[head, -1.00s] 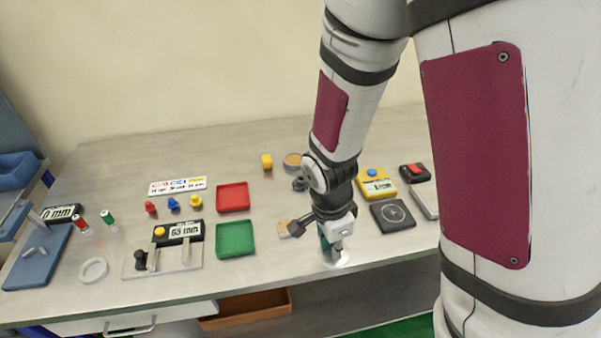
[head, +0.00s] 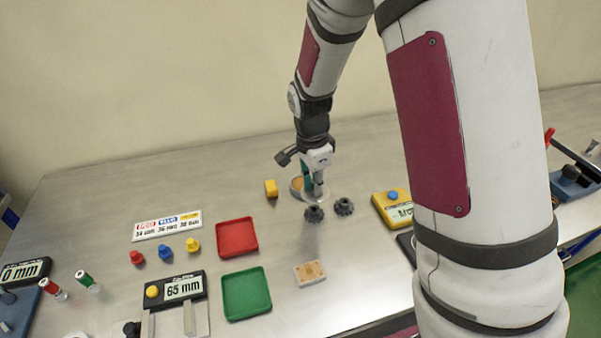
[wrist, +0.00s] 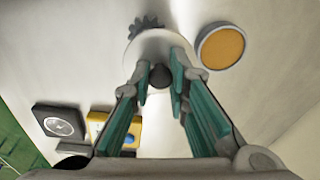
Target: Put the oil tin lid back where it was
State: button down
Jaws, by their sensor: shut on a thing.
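The oil tin lid is a pale round disc (wrist: 150,46) with a dark knob (wrist: 160,76) in the wrist view. My gripper (wrist: 160,80) is shut on the knob, with a finger on each side. The round grey tin, open with an orange-tan inside (wrist: 221,48), is right of the lid in the wrist view, apart from it in that picture. In the head view the tin (head: 296,187) is partly hidden behind my gripper (head: 314,188) and the lid (head: 320,196). The lid's height above the table is hard to tell.
A red tray (head: 237,238), a green tray (head: 247,293) and a tan-topped block (head: 310,273) are nearer. The table behind the tin is clear.

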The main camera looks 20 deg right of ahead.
send_over(302, 185)
jog(key=shift+s+f, duration=0.2)
jog(key=shift+f, duration=0.2)
jog(key=shift+w+f+p, duration=0.15)
jog(key=shift+f+p, duration=0.1)
jog(key=shift+f, duration=0.65)
jog(key=shift+w+f+p, duration=0.15)
jog(key=shift+f+p, duration=0.1)
jog(key=shift+f, duration=0.65)
jog(key=shift+f, duration=0.4)
jog(key=c, duration=1.5)
grip_release()
jog(key=shift+c, duration=0.2)
jog(key=shift+r, duration=0.1)
